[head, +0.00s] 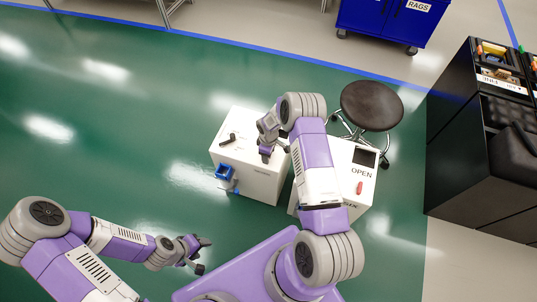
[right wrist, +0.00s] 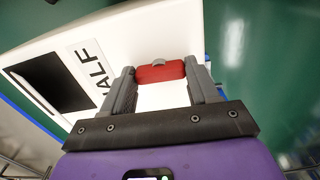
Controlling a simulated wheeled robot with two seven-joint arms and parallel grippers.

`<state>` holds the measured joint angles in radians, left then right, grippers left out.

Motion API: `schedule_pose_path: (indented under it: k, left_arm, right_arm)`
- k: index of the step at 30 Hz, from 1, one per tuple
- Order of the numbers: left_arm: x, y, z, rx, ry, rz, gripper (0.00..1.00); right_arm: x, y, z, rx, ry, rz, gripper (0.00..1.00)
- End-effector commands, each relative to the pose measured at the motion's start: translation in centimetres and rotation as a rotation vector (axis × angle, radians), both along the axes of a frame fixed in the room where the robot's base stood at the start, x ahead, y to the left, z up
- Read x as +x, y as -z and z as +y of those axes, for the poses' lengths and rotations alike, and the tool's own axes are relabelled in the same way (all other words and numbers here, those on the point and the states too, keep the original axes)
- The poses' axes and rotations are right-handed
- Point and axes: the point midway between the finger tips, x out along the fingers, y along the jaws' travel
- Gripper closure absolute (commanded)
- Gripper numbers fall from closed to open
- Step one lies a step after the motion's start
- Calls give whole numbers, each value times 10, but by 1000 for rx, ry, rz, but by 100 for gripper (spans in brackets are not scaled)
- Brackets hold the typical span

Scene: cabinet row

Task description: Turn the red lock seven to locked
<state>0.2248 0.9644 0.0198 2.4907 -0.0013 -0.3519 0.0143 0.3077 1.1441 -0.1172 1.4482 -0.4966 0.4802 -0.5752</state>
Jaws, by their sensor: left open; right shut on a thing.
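In the right wrist view a red lock handle (right wrist: 160,73) sits on a white face beside a black panel (right wrist: 50,82) and a label reading "HALF" (right wrist: 90,73). My right gripper (right wrist: 161,84) is shut on this handle, one grey finger at each end. In the head view my right gripper (head: 266,153) is at the white cabinets, partly covered by its own arm. Another red handle (head: 360,188) shows on the right white cabinet (head: 338,165), near the word "OPEN". My left gripper (head: 203,256) is open and empty, low over the green floor.
The left white cabinet (head: 262,181) carries a black handle (head: 228,139) and a blue part (head: 224,171). A dark round stool (head: 372,105) stands behind the right cabinet. A black shelving unit (head: 460,150) is at right, a blue rags cart (head: 385,22) behind. Green floor at left is clear.

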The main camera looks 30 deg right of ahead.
Motion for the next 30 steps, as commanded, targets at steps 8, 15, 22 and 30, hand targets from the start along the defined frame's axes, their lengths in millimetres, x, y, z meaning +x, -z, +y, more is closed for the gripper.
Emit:
schedule_pose_path:
  k: [8, 15, 22, 30]
  left_arm:
    - [0, 3, 0, 0, 0, 0, 47]
    - [0, 3, 0, 0, 0, 0, 47]
    - [0, 3, 0, 0, 0, 0, 47]
    - [0, 3, 0, 0, 0, 0, 47]
  right_arm:
    - [2, -1, 0, 0, -58, -5, 71]
    - [2, -1, 1, 0, -66, -5, 71]
    - [2, -1, 1, 0, -67, -5, 33]
    - [1, 0, 0, 0, -63, -2, 15]
